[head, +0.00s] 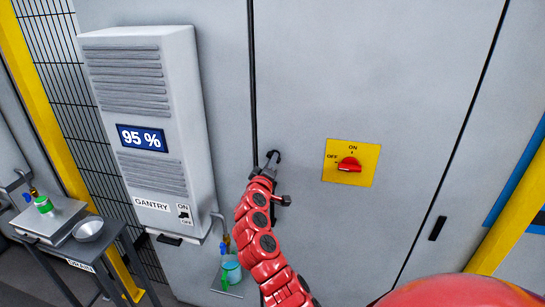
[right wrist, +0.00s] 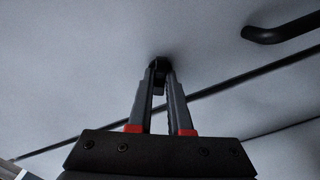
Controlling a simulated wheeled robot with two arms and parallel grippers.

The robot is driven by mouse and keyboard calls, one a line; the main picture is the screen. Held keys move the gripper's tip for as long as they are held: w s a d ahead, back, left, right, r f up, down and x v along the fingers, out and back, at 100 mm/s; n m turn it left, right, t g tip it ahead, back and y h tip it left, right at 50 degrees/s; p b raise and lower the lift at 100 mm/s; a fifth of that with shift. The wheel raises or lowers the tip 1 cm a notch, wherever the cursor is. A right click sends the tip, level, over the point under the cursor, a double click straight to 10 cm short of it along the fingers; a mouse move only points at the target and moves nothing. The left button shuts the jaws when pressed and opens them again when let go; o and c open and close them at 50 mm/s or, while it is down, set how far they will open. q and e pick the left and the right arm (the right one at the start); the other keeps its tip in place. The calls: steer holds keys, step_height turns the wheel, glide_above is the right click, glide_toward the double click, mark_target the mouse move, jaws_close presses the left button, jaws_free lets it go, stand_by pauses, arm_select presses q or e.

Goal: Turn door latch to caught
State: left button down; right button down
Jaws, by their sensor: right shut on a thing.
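The door latch (head: 275,153) is a small dark piece on the grey cabinet door (head: 300,60), just right of the dark vertical door seam. My right gripper (head: 270,166) reaches up to it and is shut on it. In the right wrist view the latch (right wrist: 158,64) shows as a small black knob between the tips of the two fingers (right wrist: 159,78). The fingers cover part of the latch, so its exact turn is hard to tell. My left gripper is not in view.
A red rotary switch (head: 349,164) on a yellow plate sits right of the latch. A grey gantry unit (head: 150,110) reading 95 % projects at left. A black handle (head: 437,228) is on the lower right. A small table (head: 85,245) stands at far left.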

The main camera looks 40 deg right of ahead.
steer(key=shift+n+p, duration=0.6)
steer(key=shift+n, duration=0.3)
steer(key=n+p, duration=0.1)
steer(key=n, duration=0.3)
steer(key=c, duration=0.7)
jaws_free()
steer(key=shift+a, duration=0.1)
